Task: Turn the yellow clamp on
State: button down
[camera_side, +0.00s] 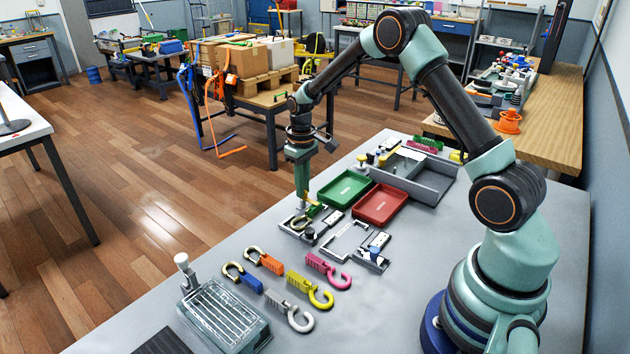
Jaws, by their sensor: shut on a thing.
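My gripper (304,208) points straight down over a small grey fixture (288,228) near the table's far left edge. It is shut on the yellow clamp (315,211), a small yellow-green piece at the fingertips. The fingers hide part of the clamp, and its exact angle is too small to tell. A hook-shaped piece (298,223) and a dark round knob (310,235) sit on the fixture just below the gripper.
Green (344,188) and red (380,205) trays lie right of the gripper, with a grey bin (428,180) behind. A second fixture (368,250) is close by. Several coloured hooks, one pink (328,270), and a wire rack (225,315) lie in front.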

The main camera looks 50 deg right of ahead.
jog(key=c, duration=0.9)
grip_release()
jog(key=shift+r, duration=0.1)
notch_tip(320, 180, up, 12)
jog(key=shift+r, duration=0.15)
jog(key=s+a+r+t, duration=0.3)
jog(key=s+a+r, duration=0.4)
jog(key=s+r, duration=0.2)
jog(key=s+a+t, duration=0.2)
jog(key=s+a, duration=0.2)
jog(key=s, duration=0.5)
jog(key=shift+s+a+f+t, duration=0.2)
jog(key=shift+s+f+t, duration=0.05)
jog(key=shift+s+t, duration=0.1)
